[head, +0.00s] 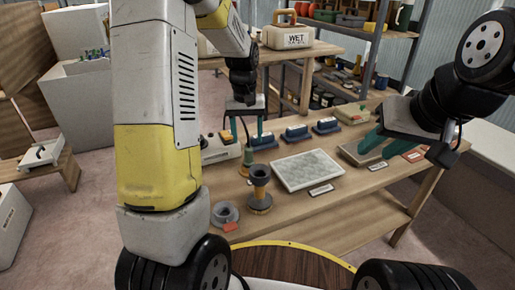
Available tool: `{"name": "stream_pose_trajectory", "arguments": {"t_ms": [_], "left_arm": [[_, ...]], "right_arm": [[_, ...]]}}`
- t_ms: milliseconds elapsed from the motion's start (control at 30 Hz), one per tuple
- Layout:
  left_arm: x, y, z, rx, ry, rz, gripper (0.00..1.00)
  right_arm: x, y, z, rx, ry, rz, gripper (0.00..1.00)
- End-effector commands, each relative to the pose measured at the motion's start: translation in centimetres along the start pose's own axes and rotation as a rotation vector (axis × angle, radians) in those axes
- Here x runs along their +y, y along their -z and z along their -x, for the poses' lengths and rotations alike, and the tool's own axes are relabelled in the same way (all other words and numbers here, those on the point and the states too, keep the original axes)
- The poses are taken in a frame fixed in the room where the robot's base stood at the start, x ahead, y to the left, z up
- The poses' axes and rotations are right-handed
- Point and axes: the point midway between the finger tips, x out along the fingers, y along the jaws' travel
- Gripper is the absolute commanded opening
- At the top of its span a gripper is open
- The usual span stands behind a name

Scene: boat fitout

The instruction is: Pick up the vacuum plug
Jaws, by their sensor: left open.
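I cannot tell for sure which item is the vacuum plug. A small upright piece with a dark, thin top and a greenish lower part (248,157) stands on the wooden workbench (330,205), left of a pale textured panel. My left gripper (245,128) points down just above it, its teal fingers apart with nothing visible gripped. The thin top reaches up between the fingers; contact cannot be made out. My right gripper (372,142) hangs over the bench's right part; its teal fingers are seen edge-on and its opening is unclear.
A white box with orange parts (221,149) is close on the left. A "WET" case (287,38) stands farther back.

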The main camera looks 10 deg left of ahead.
Motion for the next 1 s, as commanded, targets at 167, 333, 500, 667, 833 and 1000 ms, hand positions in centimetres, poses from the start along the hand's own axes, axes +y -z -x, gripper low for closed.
{"name": "stream_pose_trajectory", "arguments": {"t_ms": [167, 333, 500, 667, 833, 1000], "left_arm": [[0.0, 0.9, -2.3, -0.027, 0.021, 0.012, 0.59], [0.0, 0.8, -4.3, -0.031, 0.023, 0.013, 0.59], [0.0, 1.0, -6.4, -0.031, 0.022, 0.012, 0.59], [0.0, 1.2, -8.7, -0.029, 0.022, 0.012, 0.59], [0.0, 1.2, -9.7, -0.027, 0.021, 0.012, 0.59], [0.0, 1.2, -9.7, -0.026, 0.021, 0.012, 0.59]], "right_arm": [[0.0, 0.0, 0.0, 0.0, 0.0, 0.0, 0.36], [0.0, 0.0, 0.0, 0.0, 0.0, 0.0, 0.36], [0.0, 0.0, 0.0, 0.0, 0.0, 0.0, 0.36], [0.0, 0.0, 0.0, 0.0, 0.0, 0.0, 0.36], [0.0, 0.0, 0.0, 0.0, 0.0, 0.0, 0.36], [0.0, 0.0, 0.0, 0.0, 0.0, 0.0, 0.36]]}}
